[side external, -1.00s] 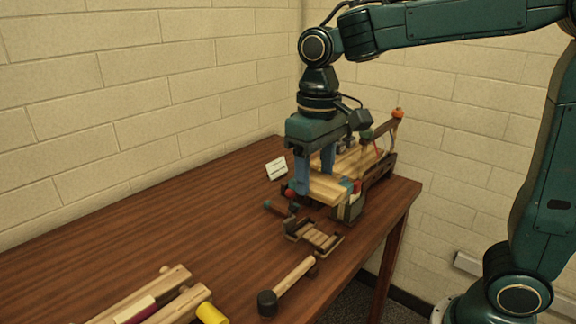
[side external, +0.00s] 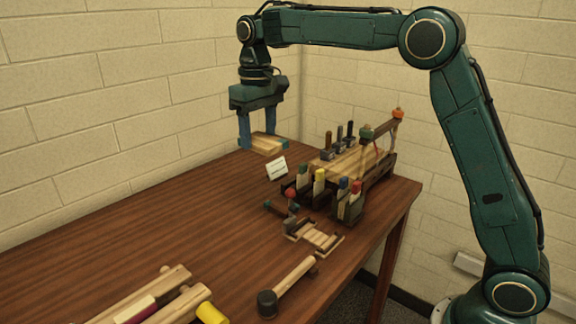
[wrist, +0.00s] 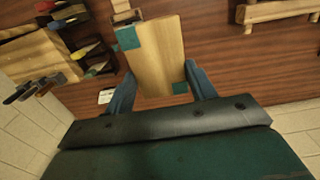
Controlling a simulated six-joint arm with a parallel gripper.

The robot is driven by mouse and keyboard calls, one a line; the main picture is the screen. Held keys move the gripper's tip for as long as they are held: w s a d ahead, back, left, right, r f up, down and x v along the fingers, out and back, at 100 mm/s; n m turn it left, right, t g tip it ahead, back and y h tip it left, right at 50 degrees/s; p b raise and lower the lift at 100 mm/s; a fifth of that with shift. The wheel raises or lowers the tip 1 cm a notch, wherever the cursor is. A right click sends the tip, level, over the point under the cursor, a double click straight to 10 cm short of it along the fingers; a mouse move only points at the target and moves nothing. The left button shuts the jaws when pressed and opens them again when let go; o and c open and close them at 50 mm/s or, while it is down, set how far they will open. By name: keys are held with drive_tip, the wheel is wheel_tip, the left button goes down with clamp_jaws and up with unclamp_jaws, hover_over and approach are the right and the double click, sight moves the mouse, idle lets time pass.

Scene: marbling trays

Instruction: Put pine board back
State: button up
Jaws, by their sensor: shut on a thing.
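A pale pine board (side external: 262,144) with teal corner patches is held between the blue fingers of my gripper (side external: 262,140) at the back of the table, left of the wooden rack. The board also shows in the wrist view (wrist: 158,60), where my gripper (wrist: 160,85) has one finger on each side of it. In the side view the board looks roughly level and raised above the table. Its far edge is partly hidden by my fingers.
The wooden rack (side external: 385,128) holds boards and several dark-handled tools. A white card (side external: 277,168) stands before it. Colour-topped holders (side external: 320,182), a small slatted piece (side external: 318,238) and a mallet (side external: 288,285) lie nearer. The table's (side external: 150,225) left middle is clear.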

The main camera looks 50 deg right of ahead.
drive_tip(key=w+d+f, duration=0.1)
drive_tip(key=w+d, duration=0.2)
drive_tip(key=w, duration=0.2)
hover_over(257, 222)
wheel_tip(257, 222, down, 6)
drive_tip(key=shift+f, duration=0.15)
idle(0.6)
drive_tip(key=shift+w, duration=0.1)
wheel_tip(257, 222, down, 16)
drive_tip(key=shift+r, duration=0.1)
idle(0.4)
drive_tip(key=shift+f, duration=2.1)
drive_tip(key=shift+f, duration=0.2)
